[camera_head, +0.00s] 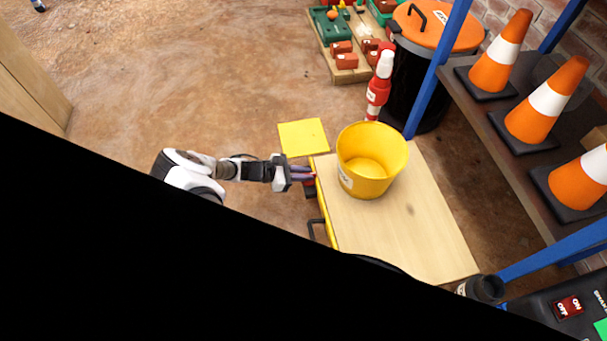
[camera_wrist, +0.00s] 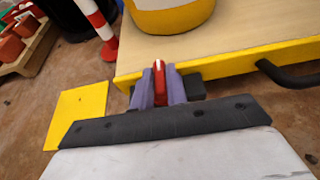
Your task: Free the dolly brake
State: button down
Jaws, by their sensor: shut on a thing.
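The dolly has a pale wooden deck (camera_head: 405,235) with a yellow edge (camera_wrist: 226,69), and a yellow bucket (camera_head: 371,160) stands on it. A red brake lever (camera_wrist: 159,80) sticks out at the dolly's yellow edge, in front of a dark block (camera_wrist: 195,88). My gripper (camera_wrist: 160,86) has its two purple fingers shut on the red lever, one on each side. In the head view my gripper (camera_head: 311,175) reaches the dolly's left edge from the left, and the lever is mostly hidden there.
A black handle (camera_head: 316,230) juts from the same dolly edge. A yellow floor square (camera_head: 303,137) lies beside the dolly. A red and white post (camera_head: 378,88), a black bin with an orange lid (camera_head: 437,28) and a rack with orange cones (camera_head: 547,106) stand behind. The floor at left is clear.

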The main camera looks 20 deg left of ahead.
jog(key=c, duration=1.4)
grip_release()
jog(key=p+v, duration=0.2)
jog(key=v, duration=1.2)
jog(key=shift+p, duration=0.35)
jog(key=shift+f, duration=0.1)
